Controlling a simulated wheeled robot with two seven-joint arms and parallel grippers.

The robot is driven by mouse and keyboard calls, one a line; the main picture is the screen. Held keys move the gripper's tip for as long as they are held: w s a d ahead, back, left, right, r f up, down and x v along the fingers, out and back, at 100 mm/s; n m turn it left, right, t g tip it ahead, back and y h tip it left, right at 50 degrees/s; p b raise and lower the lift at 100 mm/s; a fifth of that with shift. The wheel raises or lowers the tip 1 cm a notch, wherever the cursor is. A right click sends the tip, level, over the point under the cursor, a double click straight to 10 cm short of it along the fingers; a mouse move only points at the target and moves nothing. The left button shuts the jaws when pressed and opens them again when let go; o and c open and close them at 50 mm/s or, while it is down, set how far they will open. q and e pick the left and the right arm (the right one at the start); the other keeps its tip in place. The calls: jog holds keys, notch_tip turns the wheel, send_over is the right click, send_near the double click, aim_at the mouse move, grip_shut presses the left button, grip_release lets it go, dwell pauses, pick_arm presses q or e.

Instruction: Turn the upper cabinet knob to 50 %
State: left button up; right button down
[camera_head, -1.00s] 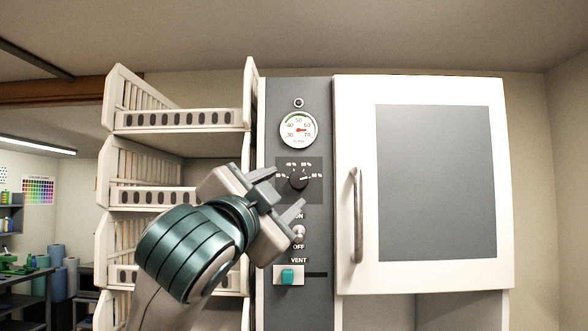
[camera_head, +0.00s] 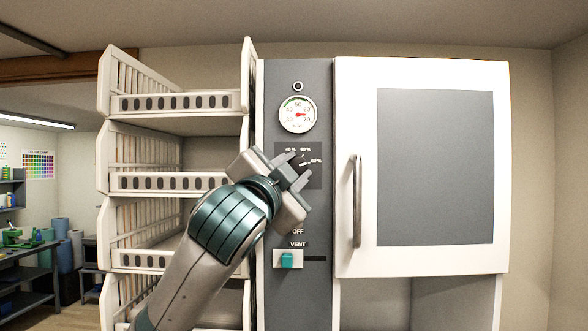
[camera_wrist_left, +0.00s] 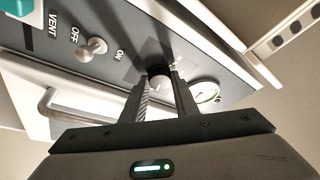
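The upper cabinet knob (camera_head: 297,166) is dark and round, on a dark panel with percent labels under the gauge. In the head view my left gripper partly covers it. A short light mark shows at its right side, toward the 60 % label; its exact setting is hard to read. My left gripper (camera_head: 299,167) is in front of the knob. In the left wrist view the knob (camera_wrist_left: 159,76) lies between the two fingertips of the left gripper (camera_wrist_left: 161,80), which are apart, one on each side. I cannot tell whether they touch it. My right gripper is not in view.
A round gauge (camera_head: 298,114) sits above the knob. A toggle switch (camera_wrist_left: 92,49) and a teal vent slider (camera_head: 287,260) are below. A white door (camera_head: 347,110) with a vertical handle (camera_head: 357,200) is to the right. White racks (camera_head: 125,182) stand close on the left.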

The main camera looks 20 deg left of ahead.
pick_arm(q)
jog(key=c, duration=0.3)
jog(key=shift+c, duration=0.2)
jog(key=shift+f, duration=0.1)
jog(key=shift+d+f+n+b, duration=0.1)
jog(key=shift+f+n+b, duration=0.1)
jog(key=shift+n+b, duration=0.65)
jog(key=n+y+b, duration=0.1)
jog(key=n+b, duration=0.1)
jog(key=b, duration=0.1)
jog(key=n+y+b, duration=0.1)
jog(key=n+b, duration=0.2)
jog(key=n+t+y+b, duration=0.1)
jog(key=n+y+b, duration=0.1)
jog(key=n+b, duration=0.1)
jog(key=shift+w+d+f+b, duration=0.1)
jog(key=shift+d+f+b, duration=0.2)
jog(key=shift+b, duration=0.2)
jog(key=n+y+b, duration=0.1)
jog(key=n+b, duration=0.1)
jog(key=shift+r+n+y, duration=0.2)
jog(key=shift+n+y, duration=0.15)
jog(key=shift+y, duration=0.05)
jog(key=shift+r+n+y, duration=0.1)
jog(key=shift+n+y, duration=0.3)
jog(key=shift+n, duration=0.3)
jog(key=shift+g, duration=0.3)
